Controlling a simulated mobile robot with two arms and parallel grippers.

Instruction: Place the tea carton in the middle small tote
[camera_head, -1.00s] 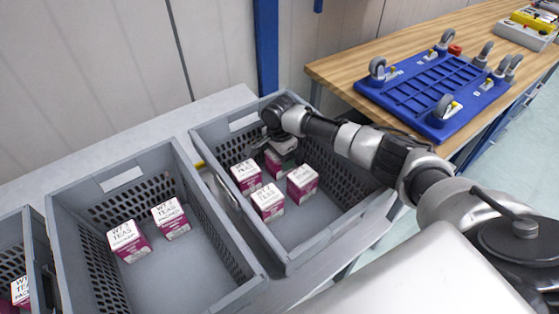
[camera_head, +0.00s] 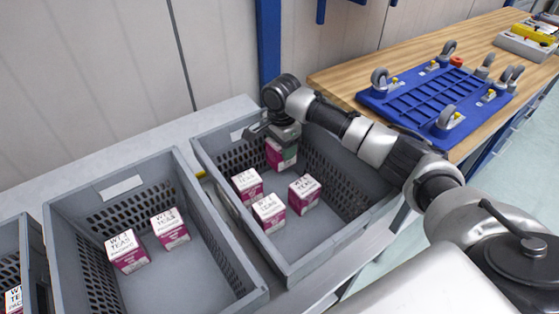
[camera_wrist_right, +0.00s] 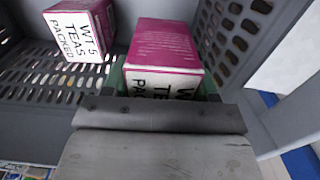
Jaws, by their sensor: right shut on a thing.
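My right gripper (camera_head: 283,146) is shut on a magenta and white tea carton (camera_head: 284,165) at the back of the right grey tote (camera_head: 345,236). In the right wrist view the held carton (camera_wrist_right: 165,45) sits between the green fingers (camera_wrist_right: 163,82). Three more tea cartons stand in this tote, among them one at the left (camera_head: 247,186), one in front (camera_head: 269,214) and one at the right (camera_head: 304,194). The middle grey tote (camera_head: 213,240) holds two tea cartons (camera_head: 126,252) (camera_head: 170,229). My left gripper is out of view.
A third grey tote (camera_head: 35,262) with a carton (camera_head: 13,300) is cut off at the left edge. The middle tote has bare floor in front of its cartons. A wooden bench (camera_head: 335,82) with a blue wheeled dolly (camera_head: 430,100) stands at the right, and a blue post (camera_head: 268,45) at the back.

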